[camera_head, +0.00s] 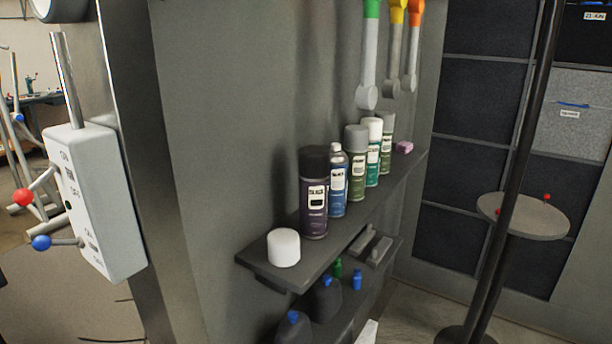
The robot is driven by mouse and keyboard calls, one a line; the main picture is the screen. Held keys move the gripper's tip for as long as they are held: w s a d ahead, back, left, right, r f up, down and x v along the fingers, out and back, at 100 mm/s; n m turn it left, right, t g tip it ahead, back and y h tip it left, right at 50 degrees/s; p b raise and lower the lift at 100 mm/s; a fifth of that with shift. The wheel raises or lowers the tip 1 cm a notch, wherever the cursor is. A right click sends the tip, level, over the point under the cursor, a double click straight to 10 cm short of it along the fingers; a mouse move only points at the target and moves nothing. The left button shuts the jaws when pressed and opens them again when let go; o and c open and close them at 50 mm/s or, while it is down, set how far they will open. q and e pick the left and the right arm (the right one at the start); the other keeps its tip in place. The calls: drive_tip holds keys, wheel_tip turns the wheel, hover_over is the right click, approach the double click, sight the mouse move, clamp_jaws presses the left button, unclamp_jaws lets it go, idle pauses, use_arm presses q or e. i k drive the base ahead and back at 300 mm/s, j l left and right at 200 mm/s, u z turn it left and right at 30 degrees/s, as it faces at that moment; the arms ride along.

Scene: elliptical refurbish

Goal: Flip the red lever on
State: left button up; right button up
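A light grey switch box (97,205) is fixed at the left, on the narrow end of a dark grey wall panel. The red lever (24,197) has a round red knob on a metal stem and sticks out to the left from the box's upper part, its knob lower than its base. A blue lever (42,242) sticks out to the left below it, nearly level. Printed ON and OFF style labels show on the box's front, partly too small to read. Neither of my grippers is in view.
A dark shelf (262,262) on the panel holds several spray cans and a white cap (283,247). A dark pole (513,170) and a small round table (523,215) stand at the right. Open room shows left of the box.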

sight(23, 196)
drive_tip(key=u, duration=1.4)
